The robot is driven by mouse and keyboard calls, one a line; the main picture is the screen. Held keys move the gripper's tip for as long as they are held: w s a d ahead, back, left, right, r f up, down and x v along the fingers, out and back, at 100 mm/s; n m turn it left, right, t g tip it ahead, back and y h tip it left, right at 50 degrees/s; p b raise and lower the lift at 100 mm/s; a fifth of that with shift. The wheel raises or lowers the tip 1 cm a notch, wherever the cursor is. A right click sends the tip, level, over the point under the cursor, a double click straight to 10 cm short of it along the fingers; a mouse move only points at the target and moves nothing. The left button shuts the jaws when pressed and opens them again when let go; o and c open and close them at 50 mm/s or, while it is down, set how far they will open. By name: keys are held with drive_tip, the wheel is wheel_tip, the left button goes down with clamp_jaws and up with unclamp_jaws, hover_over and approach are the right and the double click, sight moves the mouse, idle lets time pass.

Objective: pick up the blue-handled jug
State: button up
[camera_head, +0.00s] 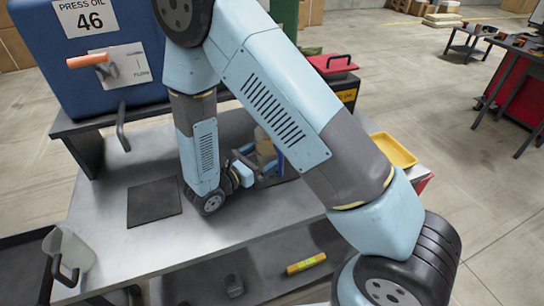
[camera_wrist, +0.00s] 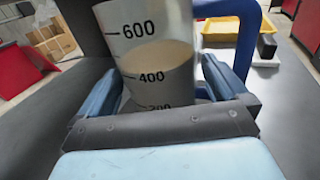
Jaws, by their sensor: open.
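The blue-handled jug (camera_wrist: 150,50) is close in the wrist view, upright, with 200, 400 and 600 marks. It holds beige contents to a little above the 400 mark. Its blue handle (camera_wrist: 247,45) is on the right side. My gripper (camera_wrist: 165,82) is open, with one blue finger on each side of the jug's body; I cannot tell whether they touch it. In the head view the jug (camera_head: 265,143) is mostly hidden behind my gripper (camera_head: 256,172) and arm, with part of the blue handle (camera_head: 279,160) showing. My gripper is low over the metal bench (camera_head: 255,215).
A clear jug (camera_head: 70,252) with a dark handle stands at the bench's left end. A black mat (camera_head: 153,202) lies flat beside my arm. A blue press-oil tank (camera_head: 115,85) stands behind. A yellow tray (camera_head: 394,150) is at the right. The front middle of the bench is bare.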

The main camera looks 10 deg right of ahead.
sight(273, 150)
drive_tip(key=shift+f+x, duration=0.2)
drive_tip(key=shift+x, duration=1.95)
